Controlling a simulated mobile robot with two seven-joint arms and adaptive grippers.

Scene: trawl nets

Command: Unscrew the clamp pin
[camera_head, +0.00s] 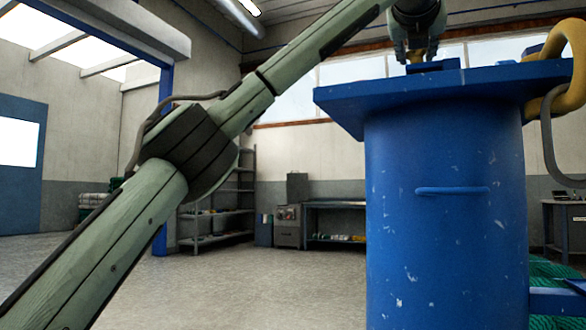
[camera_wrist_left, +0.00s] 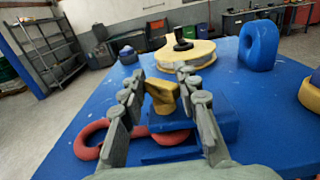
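A yellow winged piece that looks like the clamp pin (camera_wrist_left: 164,97) stands on a blue block (camera_wrist_left: 222,122) on a blue tabletop. In the head view only a small yellow bit of it (camera_head: 416,58) shows between the fingers, above the blue block (camera_head: 433,66). My left gripper (camera_wrist_left: 162,73) is open, with its fingers on either side of the pin. It reaches down from above in the head view (camera_head: 416,55). I cannot tell whether a finger touches the pin. A red shackle-like loop (camera_wrist_left: 88,140) lies at the block, partly hidden by the left finger. My right gripper is not in view.
The blue tabletop (camera_head: 345,95) rests on a thick blue column (camera_head: 445,230). Behind the pin lies a yellow disc (camera_wrist_left: 200,52) with a black knob. A blue upright ring (camera_wrist_left: 258,46) and a yellow ring (camera_wrist_left: 311,95) stand to the right. Shelves (camera_head: 225,205) are far off.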

